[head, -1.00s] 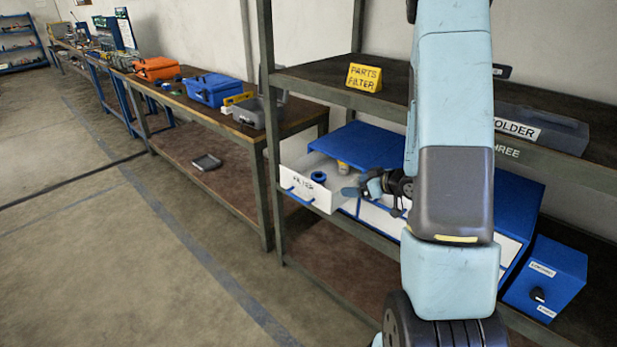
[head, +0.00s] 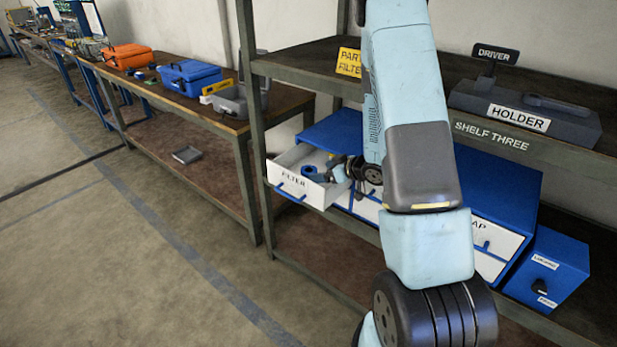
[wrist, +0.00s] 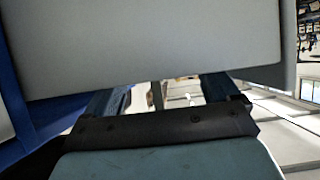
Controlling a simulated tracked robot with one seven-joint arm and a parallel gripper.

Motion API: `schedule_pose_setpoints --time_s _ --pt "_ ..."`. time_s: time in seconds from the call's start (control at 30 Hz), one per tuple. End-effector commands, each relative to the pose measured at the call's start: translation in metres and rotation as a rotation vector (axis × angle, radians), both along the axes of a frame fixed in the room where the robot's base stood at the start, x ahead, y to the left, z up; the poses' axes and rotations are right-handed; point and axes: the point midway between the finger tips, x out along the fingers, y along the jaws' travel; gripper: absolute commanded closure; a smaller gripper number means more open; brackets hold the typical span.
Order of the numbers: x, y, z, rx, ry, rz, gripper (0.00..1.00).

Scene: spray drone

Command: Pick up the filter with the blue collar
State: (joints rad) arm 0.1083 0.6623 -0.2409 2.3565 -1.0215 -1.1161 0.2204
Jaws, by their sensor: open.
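The filter drawer (head: 292,193), white and labelled FILTER, is pulled out of the blue cabinet (head: 335,132) on the middle shelf. A small blue round part, which looks like the filter's blue collar (head: 309,171), shows inside the drawer near its front. My gripper (head: 325,176) reaches in from the right at the drawer, close beside that part; contact cannot be told. In the wrist view my gripper (wrist: 165,97) has its fingers spread with nothing seen between them. Their tips are hidden behind a large pale panel (wrist: 150,45), and no filter shows there.
The upper shelf carries a yellow parts sign (head: 349,62) and a grey driver holder (head: 525,115). A blue box (head: 548,270) stands right of the cabinet. The shelf's post (head: 250,120) rises left of the drawer. A bench with a blue case (head: 190,78) stands further left.

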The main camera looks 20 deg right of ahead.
Motion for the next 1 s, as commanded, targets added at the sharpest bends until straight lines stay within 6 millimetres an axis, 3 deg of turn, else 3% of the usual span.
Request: schedule_pose_setpoints --time_s 0.6,0.9,1.0 --pt "0.039 0.03 -0.024 0.0 0.0 0.001 0.11" --pt "0.042 0.032 -0.025 0.0 0.0 0.0 0.11" --pt "0.042 0.031 -0.025 0.0 0.0 0.0 0.21"
